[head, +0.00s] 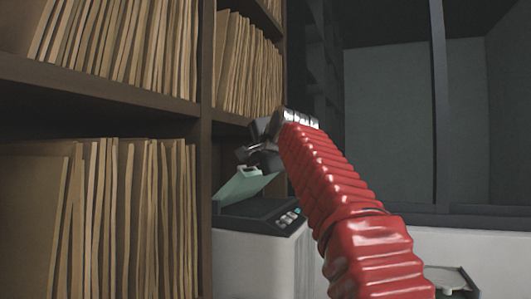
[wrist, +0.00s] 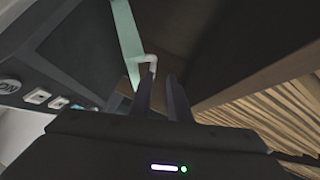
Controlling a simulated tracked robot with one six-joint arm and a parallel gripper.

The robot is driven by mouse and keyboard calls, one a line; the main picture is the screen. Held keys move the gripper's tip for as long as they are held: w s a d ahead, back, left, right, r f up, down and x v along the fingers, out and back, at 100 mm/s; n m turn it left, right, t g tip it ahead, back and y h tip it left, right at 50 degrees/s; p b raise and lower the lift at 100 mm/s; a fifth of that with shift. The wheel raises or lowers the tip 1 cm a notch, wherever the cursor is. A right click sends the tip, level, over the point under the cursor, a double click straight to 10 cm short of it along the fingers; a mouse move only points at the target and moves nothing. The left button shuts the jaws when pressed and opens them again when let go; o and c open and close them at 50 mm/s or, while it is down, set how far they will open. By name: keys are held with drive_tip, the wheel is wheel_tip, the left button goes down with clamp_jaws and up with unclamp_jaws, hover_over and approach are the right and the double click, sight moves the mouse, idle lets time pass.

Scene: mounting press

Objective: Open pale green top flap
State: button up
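The pale green top flap (head: 243,187) is tilted up above the dark top of the white machine (head: 262,262). In the wrist view the flap (wrist: 126,40) shows nearly edge-on as a narrow green strip. A small white bent handle (wrist: 150,60) sticks out from its edge. My gripper (wrist: 160,80) has its two dark fingers apart, with the handle's end at the left fingertip. I cannot tell whether they touch. In the head view my gripper (head: 252,155) is just above the flap's raised edge, and its fingers are small and dark there.
The dark control panel (head: 265,213) has several buttons and also shows in the wrist view (wrist: 35,95). A wooden shelf (head: 206,120) packed with folders (head: 120,200) stands close on the left. A pale counter (head: 440,248) lies to the right.

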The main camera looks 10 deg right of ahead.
drive_tip(key=v, duration=0.9)
drive_tip(key=shift+d+f, duration=0.25)
drive_tip(key=shift+f, duration=0.05)
drive_tip(key=s+f+n+g+h, duration=0.1)
drive_tip(key=s+f+n+g, duration=0.2)
drive_tip(key=s+f, duration=0.8)
drive_tip(key=s+d+f+n+g, duration=0.1)
drive_tip(key=s+f+n+g, duration=0.2)
drive_tip(key=s+f, duration=0.9)
drive_tip(key=s+f+n+g+h, duration=0.1)
drive_tip(key=s+f+n+g, duration=0.2)
drive_tip(key=f, duration=2.3)
drive_tip(key=s+n, duration=0.4)
drive_tip(key=s, duration=0.5)
drive_tip(key=shift+d+f+g+h, duration=0.3)
drive_tip(key=shift+d+f, duration=0.1)
